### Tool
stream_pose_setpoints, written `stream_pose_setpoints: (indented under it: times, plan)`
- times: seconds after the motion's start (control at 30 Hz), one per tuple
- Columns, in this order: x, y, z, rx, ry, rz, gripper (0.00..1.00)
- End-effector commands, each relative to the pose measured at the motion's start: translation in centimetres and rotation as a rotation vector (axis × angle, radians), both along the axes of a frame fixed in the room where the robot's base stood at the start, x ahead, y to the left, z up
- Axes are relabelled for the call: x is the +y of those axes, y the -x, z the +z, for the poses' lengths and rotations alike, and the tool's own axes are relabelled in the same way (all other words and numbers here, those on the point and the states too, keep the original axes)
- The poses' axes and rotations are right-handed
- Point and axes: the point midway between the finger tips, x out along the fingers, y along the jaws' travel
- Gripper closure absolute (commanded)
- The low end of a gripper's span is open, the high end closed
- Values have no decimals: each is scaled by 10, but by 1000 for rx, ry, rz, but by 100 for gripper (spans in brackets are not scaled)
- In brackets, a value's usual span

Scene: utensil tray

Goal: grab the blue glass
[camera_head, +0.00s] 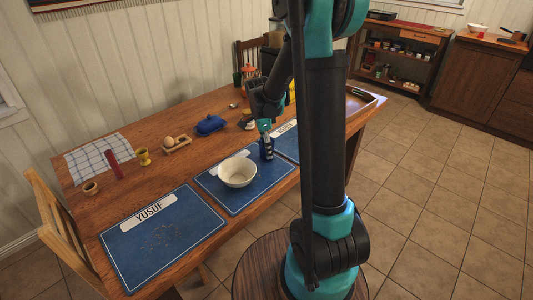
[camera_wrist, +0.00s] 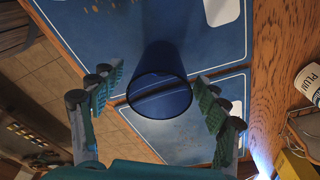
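The blue glass (camera_wrist: 163,75) stands upright in the wrist view, its round rim facing my camera, ahead of my fingers and between their lines. My gripper (camera_wrist: 157,105) is open, with one teal-padded finger on each side of the glass and visible gaps to both. In the head view the blue glass (camera_head: 266,148) is on the table by the right edge of the middle blue placemat, partly hidden by my gripper (camera_head: 265,130), which is right above it. I cannot tell how far the fingertips reach down beside the rim.
A white bowl (camera_head: 238,172) stands close left of the glass on the middle placemat (camera_head: 222,197). A blue butter dish (camera_head: 211,125) and an egg holder (camera_head: 176,144) are farther back. A "PLUM" labelled container (camera_wrist: 308,82) is at the right of the wrist view.

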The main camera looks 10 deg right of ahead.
Motion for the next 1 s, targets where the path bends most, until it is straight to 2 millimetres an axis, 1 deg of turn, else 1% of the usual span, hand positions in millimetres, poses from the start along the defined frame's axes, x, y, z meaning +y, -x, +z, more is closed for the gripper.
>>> stream_pose_setpoints:
  times: [0.03, 0.07, 0.4, 0.47, 0.5, 0.7, 0.83, 0.93, 1.0]
  plan:
    - [0, 0, 0, 0, 0, 0, 30]
    - [0, 0, 0, 0, 0, 0, 34]
    - [0, 0, 0, 0, 0, 0, 76]
    - [0, 0, 0, 0, 0, 0, 83]
    - [0, 0, 0, 0, 0, 0, 85]
    - [0, 0, 1, 0, 0, 0, 86]
    - [0, 0, 4, 0, 0, 0, 86]
    - [0, 0, 11, 0, 0, 0, 86]
    - [0, 0, 20, 0, 0, 0, 86]
